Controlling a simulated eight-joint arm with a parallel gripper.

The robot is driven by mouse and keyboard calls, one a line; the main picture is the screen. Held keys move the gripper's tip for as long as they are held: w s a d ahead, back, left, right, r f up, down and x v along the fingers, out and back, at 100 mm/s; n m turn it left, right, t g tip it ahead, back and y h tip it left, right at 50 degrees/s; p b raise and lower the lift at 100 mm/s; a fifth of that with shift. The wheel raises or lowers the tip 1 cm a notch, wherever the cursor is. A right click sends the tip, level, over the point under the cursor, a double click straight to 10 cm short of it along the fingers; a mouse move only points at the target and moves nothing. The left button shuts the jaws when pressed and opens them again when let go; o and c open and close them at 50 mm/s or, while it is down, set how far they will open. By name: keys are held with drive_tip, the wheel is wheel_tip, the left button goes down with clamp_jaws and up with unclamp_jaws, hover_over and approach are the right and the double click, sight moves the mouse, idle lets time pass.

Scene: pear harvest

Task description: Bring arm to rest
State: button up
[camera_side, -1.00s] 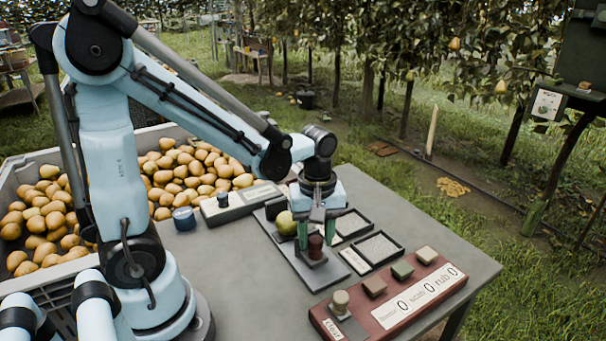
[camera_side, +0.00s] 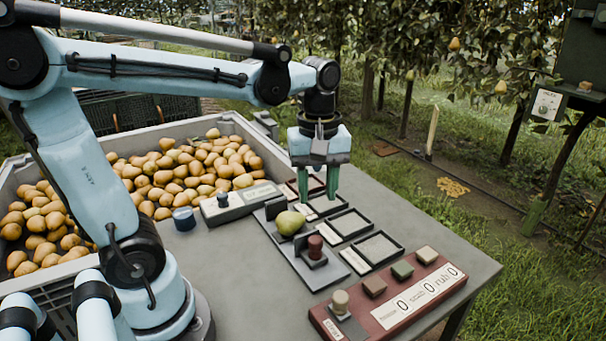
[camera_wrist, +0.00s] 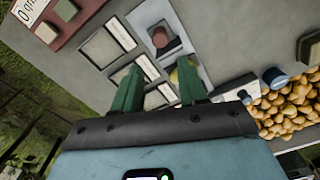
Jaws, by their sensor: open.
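My gripper (camera_side: 318,182) hangs above the far part of the grey table (camera_side: 440,250), fingers pointing down, open and empty. Its green fingers also show in the wrist view (camera_wrist: 160,90). A green-yellow pear (camera_side: 289,222) rests on a grey plate (camera_side: 305,268) with a dark red knob (camera_side: 315,246) in front of it. The gripper is beyond and above the pear, apart from it. In the wrist view the pear (camera_wrist: 174,76) is partly hidden by a finger.
Framed trays (camera_side: 349,223) stand right of the plate. A red counter box (camera_side: 390,300) with buttons is at the front right. A grey box with a blue knob (camera_side: 223,200) is at the left. A large crate (camera_side: 240,120) of pears stands beyond.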

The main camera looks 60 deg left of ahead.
drive_tip(key=shift+r, duration=0.6)
drive_tip(key=f+m+t, duration=0.1)
drive_tip(key=m+t, duration=0.1)
drive_tip(key=m, duration=0.2)
drive_tip(key=s+d+f+m+t, duration=0.1)
drive_tip(key=m+t, duration=0.1)
drive_tip(key=m, duration=0.3)
drive_tip(key=d+f+m+t, duration=0.1)
drive_tip(key=m+t, duration=0.2)
drive_tip(key=m, duration=0.1)
drive_tip(key=shift+s+f+m, duration=0.25)
drive_tip(key=shift+f+m, duration=0.05)
drive_tip(key=shift+f, duration=0.1)
drive_tip(key=shift+o, duration=0.2)
